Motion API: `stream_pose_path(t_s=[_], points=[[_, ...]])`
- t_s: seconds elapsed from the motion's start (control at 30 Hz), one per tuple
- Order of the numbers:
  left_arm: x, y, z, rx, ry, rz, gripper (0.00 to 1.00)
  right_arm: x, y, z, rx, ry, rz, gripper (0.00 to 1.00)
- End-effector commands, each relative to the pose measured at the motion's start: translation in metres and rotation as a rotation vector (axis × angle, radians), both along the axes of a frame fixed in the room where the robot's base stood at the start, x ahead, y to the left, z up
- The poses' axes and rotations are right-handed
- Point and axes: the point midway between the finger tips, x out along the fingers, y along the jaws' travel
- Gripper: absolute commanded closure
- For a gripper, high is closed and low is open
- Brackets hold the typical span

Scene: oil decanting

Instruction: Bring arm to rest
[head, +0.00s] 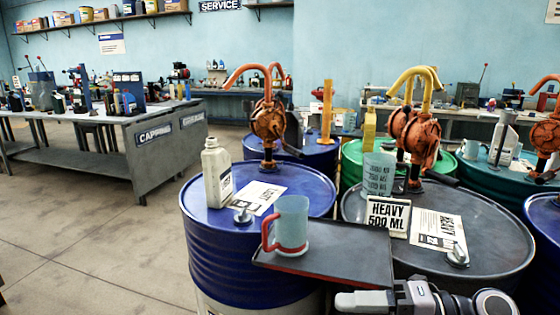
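My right arm comes in at the bottom right of the head view. Its light grey gripper (362,301) points left, low in front of the dark drum and below the tray. Its fingers are seen edge-on and cut by the frame, so I cannot tell whether they are open or shut. No object shows in it. My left arm and gripper are not in view.
A dark tray (345,265) with a red-handled jug (291,222) juts before the blue drum (215,245) and dark drum (490,245). Floor at left is clear.

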Motion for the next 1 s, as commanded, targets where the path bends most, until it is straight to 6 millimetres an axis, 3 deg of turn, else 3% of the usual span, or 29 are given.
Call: stream_pose_path(t_s=[0.13,0.27,0.37,0.47,0.57,0.73,0.83,1.0], points=[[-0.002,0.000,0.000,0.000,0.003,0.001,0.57,0.000,0.008,-0.001,0.346,0.151,-0.173,0.56],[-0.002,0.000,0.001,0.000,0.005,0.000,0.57,0.008,-0.008,-0.019,0.581,0.320,-0.392,0.56],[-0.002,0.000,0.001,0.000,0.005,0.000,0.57,0.010,-0.028,-0.050,0.717,0.479,-0.591,0.56],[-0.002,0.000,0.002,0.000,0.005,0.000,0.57,0.004,-0.049,-0.094,0.811,0.663,-0.803,0.56],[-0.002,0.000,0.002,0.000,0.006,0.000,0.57,-0.017,-0.068,-0.149,0.859,0.869,-1.020,0.56],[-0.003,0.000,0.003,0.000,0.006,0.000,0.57,-0.077,-0.085,-0.234,0.854,1.206,-1.320,0.56],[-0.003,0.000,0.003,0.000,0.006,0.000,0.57,-0.108,-0.085,-0.263,0.829,1.348,-1.421,0.56],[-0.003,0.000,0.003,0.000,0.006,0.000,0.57,-0.134,-0.084,-0.284,0.802,1.459,-1.492,0.56]])
